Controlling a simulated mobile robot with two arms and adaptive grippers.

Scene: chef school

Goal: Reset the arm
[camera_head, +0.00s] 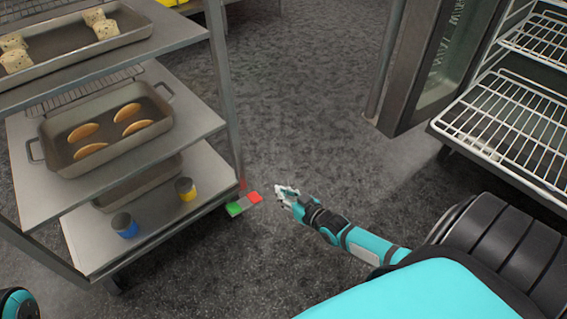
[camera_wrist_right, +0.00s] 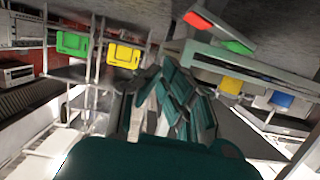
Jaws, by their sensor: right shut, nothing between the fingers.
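My right arm comes in from the lower right in the head view. Its gripper (camera_head: 283,191) is shut and empty, out over the dark floor (camera_head: 300,90), just right of the metal rack's corner. In the wrist view the dark teal fingers (camera_wrist_right: 178,98) are close together with nothing held between them. My left gripper is not in view; only a small teal and black part of my body shows at the lower left corner of the head view.
A metal rack (camera_head: 205,115) with trays stands at left. A red, grey and green piece (camera_head: 244,204) shows by its lower corner, close to the gripper. Yellow (camera_head: 186,189) and blue (camera_head: 124,225) containers sit on its lower shelf. Wire shelves (camera_head: 510,120) stand at right; floor between is clear.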

